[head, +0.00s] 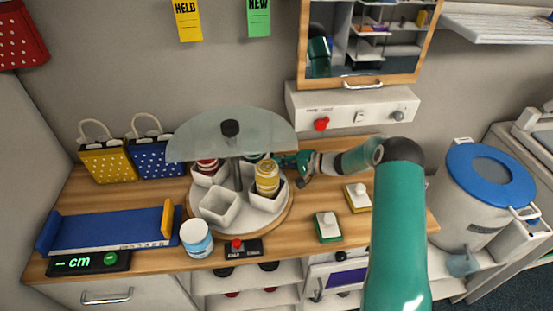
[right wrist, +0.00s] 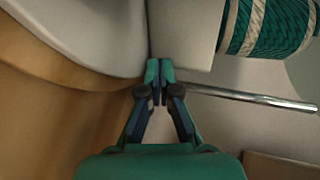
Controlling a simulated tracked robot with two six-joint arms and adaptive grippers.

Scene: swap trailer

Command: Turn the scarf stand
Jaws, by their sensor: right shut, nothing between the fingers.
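The scarf stand stands on the wooden counter, with a round wooden base (head: 272,229), white bins (head: 219,206), a central post (head: 237,176) and a frosted glass disc (head: 205,144) on top. A yellow roll (head: 267,177) stands in the front right bin; a red roll (head: 207,165) shows at the back left. My right gripper (head: 281,161) is at the stand's back right side, partly behind the disc's edge. In the right wrist view it (right wrist: 160,72) is shut and empty, its tips close to white bin walls; contact is unclear. A teal striped roll (right wrist: 268,25) is near. My left gripper is not in view.
A white tub (head: 196,239) and a red-button box (head: 243,248) stand in front of the stand. Green (head: 327,226) and yellow (head: 358,197) blocks lie to its right. Bags (head: 108,161) and a blue tray (head: 110,231) are left. A mirrored cabinet (head: 302,60) hangs behind.

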